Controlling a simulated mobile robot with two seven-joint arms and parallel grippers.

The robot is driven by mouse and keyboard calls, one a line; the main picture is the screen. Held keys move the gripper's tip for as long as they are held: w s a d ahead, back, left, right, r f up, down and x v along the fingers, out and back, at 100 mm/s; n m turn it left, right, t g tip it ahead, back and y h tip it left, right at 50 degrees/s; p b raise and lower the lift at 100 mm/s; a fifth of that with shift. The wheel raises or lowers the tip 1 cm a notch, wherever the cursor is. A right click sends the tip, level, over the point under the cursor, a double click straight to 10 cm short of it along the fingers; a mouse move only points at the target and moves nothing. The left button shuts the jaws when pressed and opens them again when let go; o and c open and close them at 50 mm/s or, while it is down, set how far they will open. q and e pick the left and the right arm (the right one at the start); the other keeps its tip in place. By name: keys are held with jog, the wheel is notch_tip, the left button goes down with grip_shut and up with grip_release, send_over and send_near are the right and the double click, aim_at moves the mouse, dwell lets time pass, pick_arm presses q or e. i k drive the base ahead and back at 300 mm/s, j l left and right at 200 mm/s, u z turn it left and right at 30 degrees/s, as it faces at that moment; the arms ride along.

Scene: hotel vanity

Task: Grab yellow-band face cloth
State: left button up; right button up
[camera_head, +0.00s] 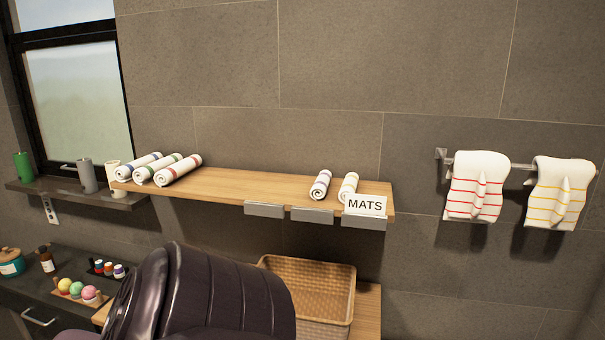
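A small white rolled cloth with a yellow band (348,187) lies on the wooden wall shelf (250,187), near its right end. A similar small roll with a purple band (320,184) lies just to its left, with a narrow gap between them. A white sign reading MATS (366,205) stands at the shelf's front edge, just right of and in front of the yellow-band roll. Neither of my grippers shows in this view.
Several larger rolls (179,169) with coloured bands lie at the shelf's left end; its middle is bare. Towels with red (477,187) and yellow stripes (559,193) hang at right. A wicker basket (309,275) sits below. A large dark rounded shape hides the lower middle.

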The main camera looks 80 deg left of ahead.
aim_at(350, 183)
jog(key=j+u, duration=0.15)
jog(key=u, duration=1.3)
